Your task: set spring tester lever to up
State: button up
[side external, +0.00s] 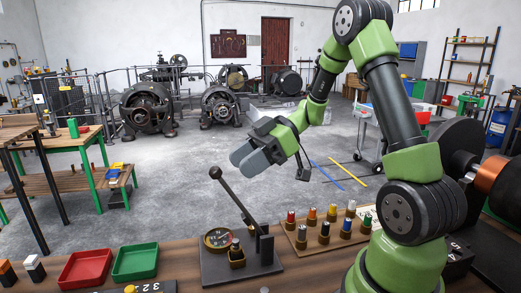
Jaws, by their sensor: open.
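The spring tester (240,262) stands on the wooden bench at the front, with a round dial (217,238) and a small dark-topped piece in a brass-coloured holder (237,258) on its dark base. Its lever (234,198) is a dark rod with a ball knob (215,172), slanting up and to the left from a pivot post. My gripper (247,163) is above and to the right of the knob in the picture, apart from it. Its grey fingers point left and down and hold nothing visible. The gap between the fingers is hard to see from this side.
A wooden rack (326,240) with several coloured-top cylinders stands right of the tester, beside my arm's base. A red tray (84,269) and a green tray (135,262) lie to the left. The air around the lever knob looks clear. Dynamos (149,108) stand far behind.

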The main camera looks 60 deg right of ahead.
jog(key=v, duration=0.6)
